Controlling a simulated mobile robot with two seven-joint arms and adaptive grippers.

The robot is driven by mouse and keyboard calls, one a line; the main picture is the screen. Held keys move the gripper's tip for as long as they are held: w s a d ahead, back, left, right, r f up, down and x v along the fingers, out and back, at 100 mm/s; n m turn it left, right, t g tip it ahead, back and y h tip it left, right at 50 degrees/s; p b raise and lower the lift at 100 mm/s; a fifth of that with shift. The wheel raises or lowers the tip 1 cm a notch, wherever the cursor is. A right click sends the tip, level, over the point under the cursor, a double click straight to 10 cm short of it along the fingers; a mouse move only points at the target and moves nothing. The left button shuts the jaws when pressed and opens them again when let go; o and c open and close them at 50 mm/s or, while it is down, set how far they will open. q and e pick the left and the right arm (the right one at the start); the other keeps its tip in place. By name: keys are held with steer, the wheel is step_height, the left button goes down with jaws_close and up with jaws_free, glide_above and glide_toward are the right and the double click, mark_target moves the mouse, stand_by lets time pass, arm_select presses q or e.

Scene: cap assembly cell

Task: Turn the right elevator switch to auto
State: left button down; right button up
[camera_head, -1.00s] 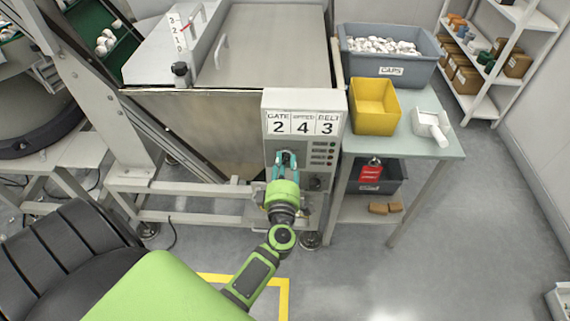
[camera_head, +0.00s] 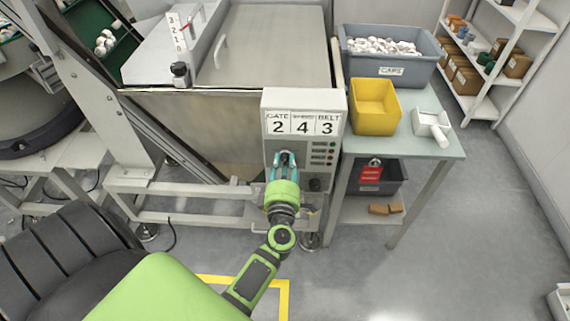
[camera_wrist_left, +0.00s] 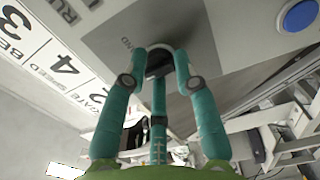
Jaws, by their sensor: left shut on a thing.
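The grey control box (camera_head: 335,108) stands in the middle of the head view, its labels reading GATE 2, SPEED 4 and BELT 3. My left gripper (camera_head: 286,158) is at the left part of its lower panel. In the left wrist view, its teal fingers (camera_wrist_left: 160,68) are shut around a dark switch knob (camera_wrist_left: 159,62). Lettering ending in "AND" sits beside the knob, and part of "RU" shows farther up. The fingers hide most of the knob, so its pointing direction cannot be told. A dark round knob (camera_head: 316,184) sits lower right on the panel. My right gripper is out of view.
A blue button (camera_wrist_left: 298,15) is on the panel away from the fingers. Right of the box, a table (camera_head: 440,150) carries a yellow bin (camera_head: 375,104), a CAPS crate (camera_head: 395,72) and a white scoop (camera_head: 433,126). Open floor lies at right.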

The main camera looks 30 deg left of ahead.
arm_select(q)
steer(key=c, duration=0.9)
jaws_free()
steer(key=shift+a+r, duration=0.15)
steer(key=shift+a, duration=0.1)
steer(key=shift+d, duration=0.1)
steer(key=shift+s+d, duration=0.15)
steer(key=shift+s, duration=0.05)
steer(key=v, duration=1.1)
steer(key=shift+s+d, duration=0.15)
steer(key=shift+s, duration=0.1)
